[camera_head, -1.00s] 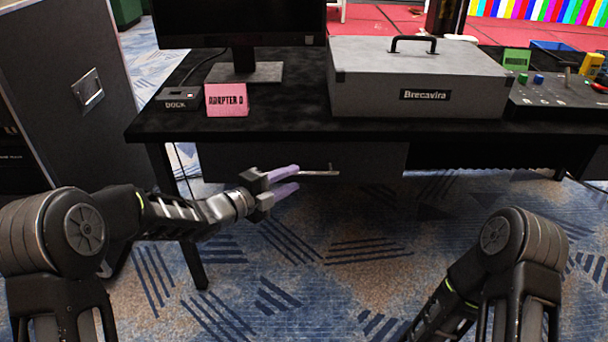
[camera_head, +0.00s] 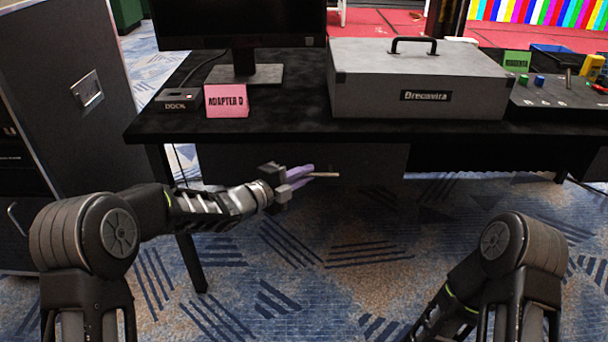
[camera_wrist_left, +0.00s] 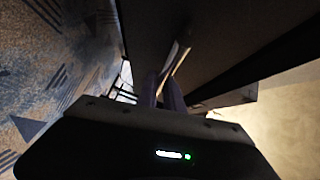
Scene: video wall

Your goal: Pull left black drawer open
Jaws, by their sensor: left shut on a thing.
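The black drawer (camera_head: 375,160) hangs under the left part of the black desk, and its front looks closed. A thin metal bar handle (camera_head: 328,175) sticks out on its front. My left gripper (camera_head: 308,177), with purple fingers, is shut on the handle's left part. In the left wrist view the purple fingers (camera_wrist_left: 162,92) lie around the pale handle (camera_wrist_left: 179,58), in front of the dark drawer face (camera_wrist_left: 215,35). My right arm shows at the lower right of the head view, but its gripper is out of view.
The desk top (camera_head: 290,125) carries a monitor (camera_head: 240,25), a dock (camera_head: 178,100), a pink adapter card (camera_head: 227,100), a grey case (camera_head: 415,80) and a control panel (camera_head: 560,92). A dark cabinet (camera_head: 60,100) stands left. The carpet before the desk is clear.

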